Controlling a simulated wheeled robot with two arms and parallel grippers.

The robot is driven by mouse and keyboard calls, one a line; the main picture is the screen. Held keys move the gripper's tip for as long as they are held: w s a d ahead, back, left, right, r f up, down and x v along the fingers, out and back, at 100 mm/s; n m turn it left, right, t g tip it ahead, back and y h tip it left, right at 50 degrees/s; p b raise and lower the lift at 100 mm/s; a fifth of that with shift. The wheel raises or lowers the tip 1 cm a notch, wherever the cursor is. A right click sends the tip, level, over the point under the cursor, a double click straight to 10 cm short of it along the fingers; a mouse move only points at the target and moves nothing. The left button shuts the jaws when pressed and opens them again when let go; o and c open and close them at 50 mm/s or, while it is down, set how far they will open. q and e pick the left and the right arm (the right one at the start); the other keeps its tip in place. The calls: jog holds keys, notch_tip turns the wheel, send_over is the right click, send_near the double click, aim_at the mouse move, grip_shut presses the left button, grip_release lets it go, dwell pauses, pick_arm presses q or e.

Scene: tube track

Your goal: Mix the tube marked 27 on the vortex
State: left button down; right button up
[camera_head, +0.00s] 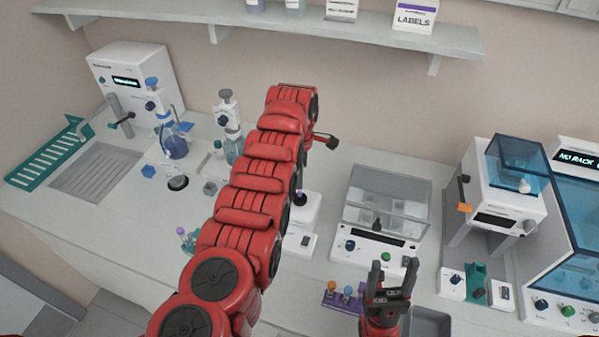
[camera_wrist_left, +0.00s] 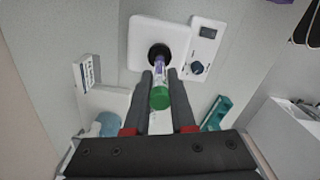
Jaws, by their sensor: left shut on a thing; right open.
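A tube with a green cap (camera_wrist_left: 160,98) and a purple lower part is between the fingers of my left gripper (camera_wrist_left: 160,80) in the left wrist view. Its number cannot be read. Its lower end is at the black cup of the white vortex (camera_wrist_left: 140,42); whether it touches the cup is unclear. The vortex also shows in the head view (camera_head: 308,212), partly behind my left arm, which hides the left gripper there. The vortex has a small display and a dark knob (camera_wrist_left: 197,68). My right gripper (camera_head: 391,277) is open and empty at the lower right.
A purple rack (camera_head: 331,297) with several capped tubes stands left of my right gripper. A clear-lidded device (camera_head: 385,205) stands behind it. A grey tray (camera_head: 430,322) is at the front. Bottle-top dispensers stand left of my left arm; more instruments stand at the right.

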pick_arm(q)
jog(key=shift+b, duration=0.3)
dwell(0.5)
jog(key=shift+f, duration=0.1)
jog(key=shift+f+b, duration=0.4)
jog(key=shift+b, duration=0.2)
dwell(0.4)
jog(key=shift+f+b, duration=0.4)
jog(key=shift+b, duration=0.25)
